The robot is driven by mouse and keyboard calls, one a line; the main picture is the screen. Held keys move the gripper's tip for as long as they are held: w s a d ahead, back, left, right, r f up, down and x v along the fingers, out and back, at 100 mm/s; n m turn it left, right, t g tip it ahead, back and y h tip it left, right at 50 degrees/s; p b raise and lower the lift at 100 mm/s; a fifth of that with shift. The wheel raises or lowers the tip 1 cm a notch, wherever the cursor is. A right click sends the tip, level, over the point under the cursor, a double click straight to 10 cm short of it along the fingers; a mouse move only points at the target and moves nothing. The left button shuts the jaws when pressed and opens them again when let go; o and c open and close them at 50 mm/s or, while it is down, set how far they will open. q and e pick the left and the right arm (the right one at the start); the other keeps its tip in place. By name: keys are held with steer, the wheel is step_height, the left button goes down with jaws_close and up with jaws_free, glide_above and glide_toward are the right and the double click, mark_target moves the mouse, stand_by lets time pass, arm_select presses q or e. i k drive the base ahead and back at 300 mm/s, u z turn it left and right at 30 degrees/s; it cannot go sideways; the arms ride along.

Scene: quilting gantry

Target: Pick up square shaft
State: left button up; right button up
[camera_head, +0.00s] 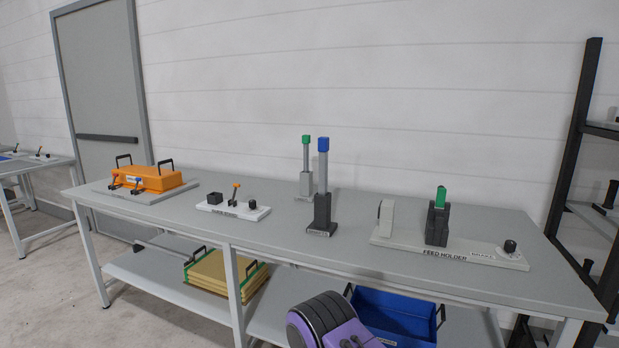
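Two upright square shafts stand on the table. One has a blue top (323,165) and a grey body, and sits in a dark block holder (322,212). The other, behind it and slightly left, has a green top (306,150) and sits in a light grey holder (306,184). A green-topped piece (441,197) also sits in the black block of the feed holder (448,252) at the right. The frame does not show which one is the square shaft.
The grey table (280,243) has bare space between the fixtures. An orange box (150,178) stands at the left, with a small lever panel (232,209) beside it. Below are a yellow stack (222,275) and a blue bin (395,318). A black rack (575,140) stands at right.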

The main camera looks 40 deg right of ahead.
mark_target(323, 142)
steer(key=z, duration=0.4)
steer(key=i, duration=0.8)
steer(key=z, duration=0.65)
